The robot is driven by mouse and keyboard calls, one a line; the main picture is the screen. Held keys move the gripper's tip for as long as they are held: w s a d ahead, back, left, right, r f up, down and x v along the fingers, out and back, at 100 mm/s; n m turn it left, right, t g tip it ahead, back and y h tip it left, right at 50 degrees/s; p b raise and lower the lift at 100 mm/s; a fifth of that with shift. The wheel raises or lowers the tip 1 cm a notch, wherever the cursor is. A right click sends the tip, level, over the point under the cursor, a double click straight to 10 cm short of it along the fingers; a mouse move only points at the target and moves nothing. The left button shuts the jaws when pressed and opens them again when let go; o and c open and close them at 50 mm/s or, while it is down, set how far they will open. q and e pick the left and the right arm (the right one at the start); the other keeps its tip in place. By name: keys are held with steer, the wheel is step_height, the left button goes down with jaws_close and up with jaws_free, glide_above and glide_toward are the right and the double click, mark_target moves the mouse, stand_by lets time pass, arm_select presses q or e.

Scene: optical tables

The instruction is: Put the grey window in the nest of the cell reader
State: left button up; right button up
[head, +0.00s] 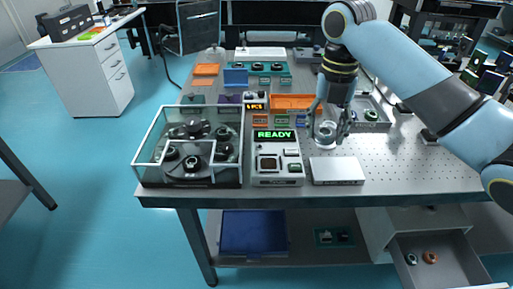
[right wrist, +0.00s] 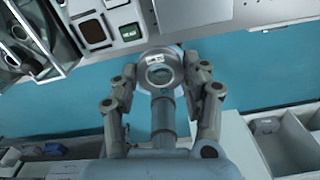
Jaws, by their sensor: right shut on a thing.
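The cell reader (head: 277,173) is a pale box on the table with a lit green READY display. Its nest (head: 267,163) looks like a dark square recess in the top, and it appears empty. In the right wrist view the reader (right wrist: 108,18) is at the upper left, with the nest (right wrist: 92,31). My right gripper (head: 328,128) is shut on a round grey ring with a clear centre, which looks like the grey window (right wrist: 160,70). It is held above table height, to the right of the reader in the head view. My left gripper is out of view.
A glass-walled enclosure (head: 147,158) with dark round parts stands left of the reader. A flat silver box (head: 337,171) lies to its right. Orange trays (head: 297,102) and small labelled blocks are behind. Perforated tabletop (head: 420,175) is clear at the right.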

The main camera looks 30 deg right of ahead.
glide_above(269, 164)
steer(key=s+d, duration=0.1)
step_height(269, 164, down, 6)
steer(key=shift+r+p, duration=0.15)
steer(key=shift+p, duration=0.2)
steer(key=shift+w+a+f, duration=0.3)
steer(key=shift+f, duration=0.15)
steer(key=shift+w+a+f, duration=0.25)
steer(key=shift+f, duration=0.15)
step_height(269, 164, down, 3)
steer(key=shift+f, duration=0.3)
steer(key=o, duration=1.1)
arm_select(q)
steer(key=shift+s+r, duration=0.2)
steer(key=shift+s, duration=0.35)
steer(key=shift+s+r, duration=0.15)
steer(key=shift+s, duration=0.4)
arm_select(e)
steer(key=shift+o, duration=0.2)
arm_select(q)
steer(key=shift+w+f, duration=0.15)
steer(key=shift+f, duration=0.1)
arm_select(e)
step_height(269, 164, up, 12)
